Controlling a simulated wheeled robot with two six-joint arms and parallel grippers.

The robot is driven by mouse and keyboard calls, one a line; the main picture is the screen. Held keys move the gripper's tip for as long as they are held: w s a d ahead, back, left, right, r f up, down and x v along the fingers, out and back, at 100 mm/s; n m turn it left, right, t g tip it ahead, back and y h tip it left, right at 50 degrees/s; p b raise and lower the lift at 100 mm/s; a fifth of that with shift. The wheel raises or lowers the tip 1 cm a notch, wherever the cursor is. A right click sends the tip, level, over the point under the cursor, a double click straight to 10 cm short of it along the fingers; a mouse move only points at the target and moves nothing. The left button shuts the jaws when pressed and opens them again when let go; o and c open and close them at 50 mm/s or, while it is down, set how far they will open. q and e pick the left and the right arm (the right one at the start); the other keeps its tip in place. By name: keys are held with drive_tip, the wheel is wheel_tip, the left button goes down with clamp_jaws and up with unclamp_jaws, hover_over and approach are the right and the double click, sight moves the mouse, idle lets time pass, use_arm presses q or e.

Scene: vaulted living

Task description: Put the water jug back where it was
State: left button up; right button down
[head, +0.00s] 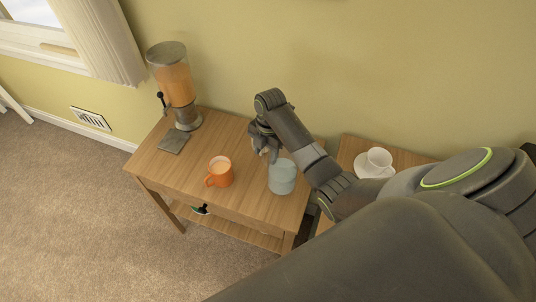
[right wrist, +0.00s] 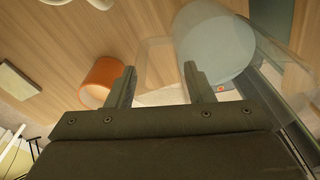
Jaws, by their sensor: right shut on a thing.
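The water jug (head: 282,178) is a clear, pale blue vessel at the right end of the wooden table. In the right wrist view the jug (right wrist: 213,45) shows its see-through body, with its clear handle between my fingers. My right gripper (head: 268,152) is shut on the jug; the fingertips are partly hidden in the head view. In the right wrist view my right gripper (right wrist: 160,76) has a finger on each side of the handle. I cannot tell whether the jug touches the tabletop. My left gripper is not in view.
An orange mug (head: 220,172) stands on the wooden table (head: 246,146), left of the jug. A drink dispenser (head: 175,82) stands at its far left. A white cup (head: 377,161) on a saucer (head: 363,169) is on another table at right. Bare tabletop lies between mug and dispenser.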

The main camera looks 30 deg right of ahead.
drive_tip(key=shift+f, duration=2.1)
drive_tip(key=c, duration=0.7)
unclamp_jaws()
drive_tip(key=shift+s, duration=0.1)
drive_tip(key=r, duration=0.3)
drive_tip(key=r+b, duration=0.1)
drive_tip(key=r, duration=0.2)
drive_tip(key=d+r, duration=0.1)
drive_tip(key=r, duration=0.3)
drive_tip(key=shift+w+b, duration=0.3)
drive_tip(key=shift+b, duration=0.05)
drive_tip(key=shift+r+p, duration=0.6)
drive_tip(key=shift+r, duration=0.45)
